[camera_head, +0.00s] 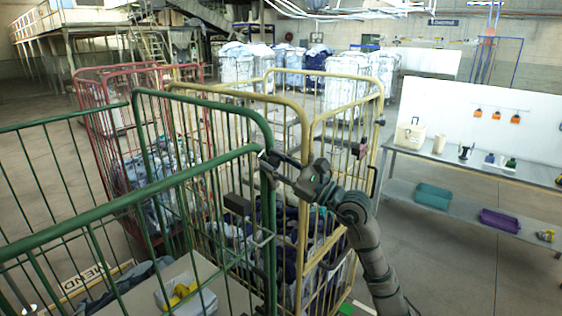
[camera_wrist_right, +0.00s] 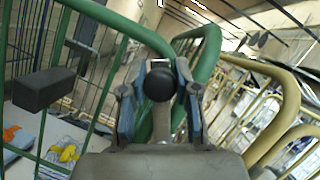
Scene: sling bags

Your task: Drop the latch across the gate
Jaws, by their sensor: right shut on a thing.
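The green cage (camera_head: 130,205) fills the lower left of the head view, with its gate (camera_head: 200,105) of green bars meeting the near rail at the corner post. My right gripper (camera_head: 276,162) is at this corner, its arm coming up from the lower right. In the right wrist view, my right gripper (camera_wrist_right: 158,85) is shut on a round black knob (camera_wrist_right: 159,84), which I take to be the latch's handle. The latch's bar is mostly hidden behind the fingers, so I cannot tell its angle. My left gripper is not in view.
A black block (camera_head: 237,204) is fixed to the green bars. A yellow cage (camera_head: 305,130) with dark bags stands close behind, and a red cage (camera_head: 92,105) stands further left. A grey bench (camera_head: 470,165) with bins is at right. Floor between bench and arm is clear.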

